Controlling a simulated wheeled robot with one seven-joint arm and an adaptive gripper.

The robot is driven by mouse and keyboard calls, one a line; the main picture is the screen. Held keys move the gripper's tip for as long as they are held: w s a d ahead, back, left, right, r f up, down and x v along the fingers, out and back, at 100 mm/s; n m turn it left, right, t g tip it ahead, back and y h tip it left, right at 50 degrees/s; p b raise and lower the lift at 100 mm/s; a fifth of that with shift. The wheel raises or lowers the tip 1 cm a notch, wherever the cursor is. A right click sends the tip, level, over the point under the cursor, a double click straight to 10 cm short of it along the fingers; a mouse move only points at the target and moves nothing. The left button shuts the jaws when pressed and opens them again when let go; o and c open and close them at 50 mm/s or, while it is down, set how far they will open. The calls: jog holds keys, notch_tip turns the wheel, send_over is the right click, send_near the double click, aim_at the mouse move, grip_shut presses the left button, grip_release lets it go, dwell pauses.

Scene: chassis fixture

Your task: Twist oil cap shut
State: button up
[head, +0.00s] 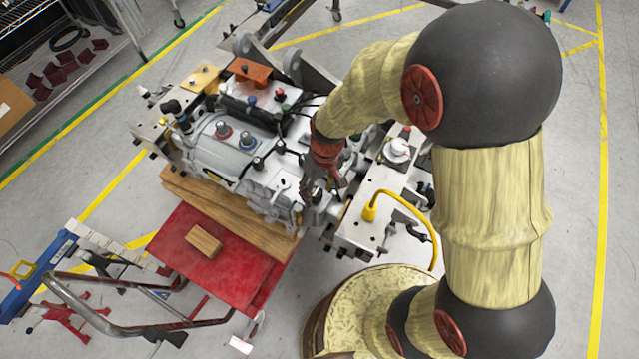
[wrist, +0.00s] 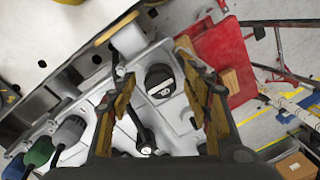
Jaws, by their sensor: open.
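The oil cap (wrist: 160,80) is a round black cap with a raised bar and white marking, on a light grey housing. In the wrist view it appears between the two fingers of my gripper (wrist: 154,62), which are spread apart. I cannot tell how far above the cap the fingertips are, and neither finger visibly grips it. In the head view my gripper (head: 318,190) points down over the front right of the grey chassis assembly (head: 235,148). I cannot pick out the cap there.
Grey metal plates with bolts and a yellow cable (head: 408,204) stand right of the assembly. A red platform (head: 215,262) with a wooden block (head: 203,240) lies in front. A black-handled part (wrist: 144,138) stands near the cap. Open floor lies at the far right.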

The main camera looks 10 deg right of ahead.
jog(key=shift+a+f, duration=0.1)
jog(key=shift+f, duration=0.7)
jog(key=shift+c, duration=1.4)
jog(key=c, duration=1)
grip_shut()
